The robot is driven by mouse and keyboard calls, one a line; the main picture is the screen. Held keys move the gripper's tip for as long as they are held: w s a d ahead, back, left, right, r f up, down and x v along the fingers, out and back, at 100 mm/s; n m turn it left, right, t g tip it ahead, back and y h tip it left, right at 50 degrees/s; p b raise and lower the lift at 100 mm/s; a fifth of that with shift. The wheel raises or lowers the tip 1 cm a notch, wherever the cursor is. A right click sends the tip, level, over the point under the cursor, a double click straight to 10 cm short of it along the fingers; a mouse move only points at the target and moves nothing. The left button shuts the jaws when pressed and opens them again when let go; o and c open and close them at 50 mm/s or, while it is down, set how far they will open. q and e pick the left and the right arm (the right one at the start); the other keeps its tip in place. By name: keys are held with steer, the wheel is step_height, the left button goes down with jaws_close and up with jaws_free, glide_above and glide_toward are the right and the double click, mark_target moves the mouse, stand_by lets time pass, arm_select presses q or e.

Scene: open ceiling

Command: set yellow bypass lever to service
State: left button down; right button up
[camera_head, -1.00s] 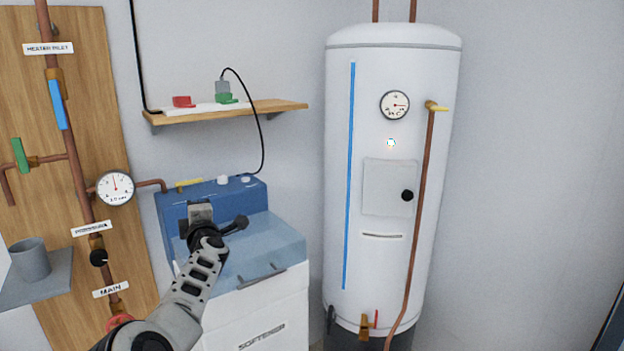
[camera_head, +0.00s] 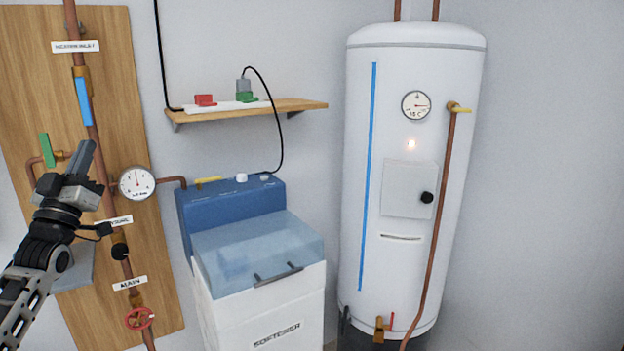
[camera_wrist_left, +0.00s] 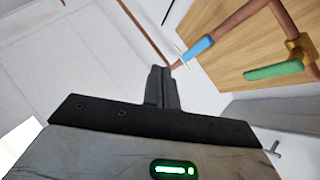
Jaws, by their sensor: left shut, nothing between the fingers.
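The yellow bypass lever (camera_head: 208,180) lies roughly level on the pipe at the back left top of the blue-and-white softener (camera_head: 230,212). My left gripper (camera_head: 85,157) is shut and empty, in front of the wooden board, left of the pressure gauge and well left of the yellow lever. It also shows in the left wrist view (camera_wrist_left: 162,82), pointing toward the blue lever (camera_wrist_left: 198,47) and green lever (camera_wrist_left: 274,71); the yellow lever does not show there. My right gripper is not in view.
The wooden board (camera_head: 150,260) carries copper pipes, a round gauge (camera_head: 137,183) and a red valve wheel (camera_head: 140,318). A shelf (camera_head: 300,104) hangs above the softener.

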arm_select(q)
steer(key=w+a+f+m+g+y, duration=0.2)
steer(key=f+m+g, duration=0.15)
steer(key=f, duration=0.25)
steer(key=w+a+f+m+g+y, duration=0.2)
steer(key=a+f+g+y, duration=0.1)
steer(key=f+g, duration=0.25)
steer(key=s+d+f+m+g+h, duration=0.1)
steer(key=s+d+f+h, duration=0.15)
steer(key=d+f, duration=0.5)
steer(key=s+d+f+g+h, duration=0.1)
steer(key=s+d+f, duration=0.25)
steer(key=f, duration=0.65)
steer(key=s+d+f+g+h, duration=0.3)
steer(key=s+d+f, duration=1.1)
steer(key=f, duration=0.1)
steer(key=s+d+f+n+g, duration=0.1)
steer(key=s+d+f, duration=0.1)
steer(key=s+d, duration=0.2)
steer(key=s+d+f+n+g+h, duration=0.1)
steer(key=s+d, duration=0.4)
steer(key=s, duration=0.6)
steer(key=shift+s+d+f+g, duration=0.15)
steer(key=shift+s+f+g, duration=0.15)
steer(key=shift+f, duration=0.4)
